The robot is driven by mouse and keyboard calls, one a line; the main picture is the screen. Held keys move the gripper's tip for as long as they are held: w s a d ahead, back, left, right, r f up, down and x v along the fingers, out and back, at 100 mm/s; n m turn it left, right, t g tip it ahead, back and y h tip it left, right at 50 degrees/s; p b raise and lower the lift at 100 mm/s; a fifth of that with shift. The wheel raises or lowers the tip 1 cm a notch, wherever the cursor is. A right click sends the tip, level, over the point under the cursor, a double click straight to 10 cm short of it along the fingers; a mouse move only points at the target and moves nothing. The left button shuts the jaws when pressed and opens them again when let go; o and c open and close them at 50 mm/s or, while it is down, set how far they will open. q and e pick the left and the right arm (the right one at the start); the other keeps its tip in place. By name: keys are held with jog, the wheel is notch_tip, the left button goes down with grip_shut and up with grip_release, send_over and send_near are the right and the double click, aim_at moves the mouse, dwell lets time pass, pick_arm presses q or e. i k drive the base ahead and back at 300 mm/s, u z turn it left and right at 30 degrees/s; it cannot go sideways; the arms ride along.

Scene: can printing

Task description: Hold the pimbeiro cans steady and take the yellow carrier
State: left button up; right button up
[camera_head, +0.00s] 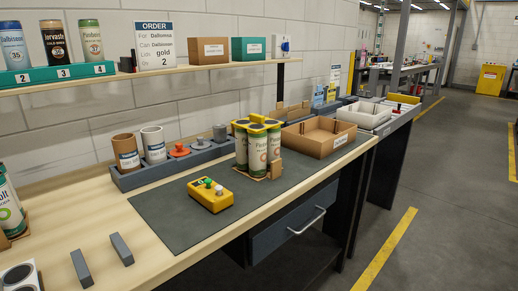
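The pimbeiro cans (257,158) stand upright in a tight group on the dark mat, right of the picture's middle. They are pale with green print. The yellow carrier (256,129) sits across their tops, with a raised yellow part in its middle. A brown base piece (276,169) shows beside the cans at their foot. The cans at the back are partly hidden by those in front. Neither of my grippers is in view, and nothing touches the cans or the carrier from above.
A yellow button box (210,195) lies on the dark mat (170,214) left of the cans. A grey rack (127,181) with cups and knobs stands behind. An open brown tray (318,146) is close on the right. Two grey bars (82,268) lie front left. The mat's front is clear.

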aim_at(256, 124)
jog(key=z, duration=1.75)
jog(key=i, duration=2.1)
jog(key=u, duration=2.9)
